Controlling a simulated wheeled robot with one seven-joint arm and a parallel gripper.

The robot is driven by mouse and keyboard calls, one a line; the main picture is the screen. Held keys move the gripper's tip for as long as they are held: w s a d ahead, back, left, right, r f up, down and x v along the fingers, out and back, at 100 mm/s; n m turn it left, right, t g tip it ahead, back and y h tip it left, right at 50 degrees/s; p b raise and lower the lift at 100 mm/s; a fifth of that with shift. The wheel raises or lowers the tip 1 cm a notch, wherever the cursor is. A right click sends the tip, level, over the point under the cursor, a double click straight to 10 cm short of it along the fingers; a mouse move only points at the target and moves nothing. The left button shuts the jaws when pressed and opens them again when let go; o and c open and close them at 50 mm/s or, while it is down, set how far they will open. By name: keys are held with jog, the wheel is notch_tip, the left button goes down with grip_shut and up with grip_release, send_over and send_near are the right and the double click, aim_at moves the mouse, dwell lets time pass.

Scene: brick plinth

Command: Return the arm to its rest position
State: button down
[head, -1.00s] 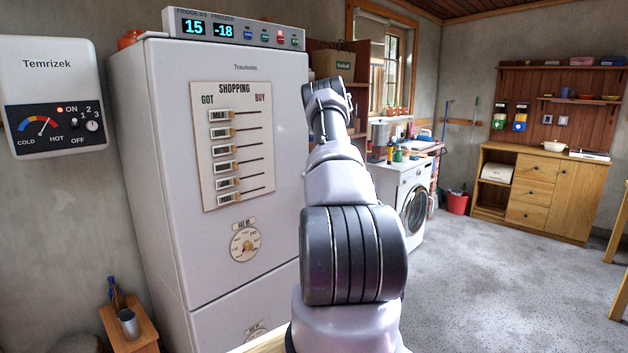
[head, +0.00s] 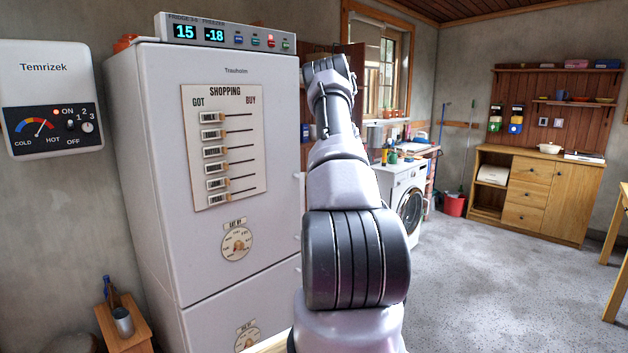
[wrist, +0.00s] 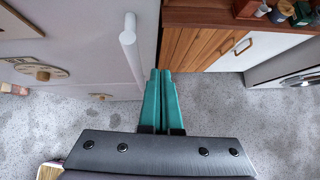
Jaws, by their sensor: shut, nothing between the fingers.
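My gripper shows in the wrist view (wrist: 160,75) with its two green fingers together and nothing between them. It hangs in open space over the grey floor, beside a white bar handle (wrist: 132,50) on the fridge. In the head view my arm rises through the middle of the picture, and its links hide the fingers. The tall white fridge (head: 265,75) stands just left of the arm.
A wooden-fronted cabinet (wrist: 195,45) lies beyond the fingers. The washing machine (head: 400,185) stands right of my arm. A small wooden stool (head: 130,338) with a metal cup is at lower left. The floor (head: 480,290) at right is clear.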

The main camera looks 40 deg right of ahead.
jog(key=shift+v, duration=1.7)
jog(key=shift+d+r, duration=0.1)
jog(key=a+r+m+t+h, duration=0.1)
jog(key=a+r+m+h, duration=0.15)
jog(key=r+m, duration=0.4)
jog(key=a+r+m+t+h, duration=0.1)
jog(key=a+r+m+t, duration=0.2)
jog(key=r, duration=0.7)
jog(key=a+r+m+h, duration=0.1)
jog(key=a+r+m, duration=0.3)
jog(key=r, duration=0.4)
jog(key=s+a+r+m+h, duration=0.2)
jog(key=s+a+r+m, duration=0.25)
jog(key=m, duration=0.25)
jog(key=s+a+f+m+g+y, duration=0.2)
jog(key=s+a+m, duration=0.4)
jog(key=s+a, duration=0.5)
jog(key=s+a+f+m+g+y, duration=0.2)
jog(key=s+a+m, duration=0.5)
jog(key=s+a, duration=0.5)
jog(key=s+a+f+m+g+y, duration=0.1)
jog(key=s+a+f+m+y, duration=0.1)
jog(key=s+a+m+y, duration=0.2)
jog(key=s+a+m, duration=0.3)
jog(key=s+a, duration=0.5)
jog(key=s, duration=0.1)
jog(key=shift+s+a+f+g, duration=0.2)
jog(key=shift+s+f+g, duration=0.1)
jog(key=shift+f+g, duration=0.1)
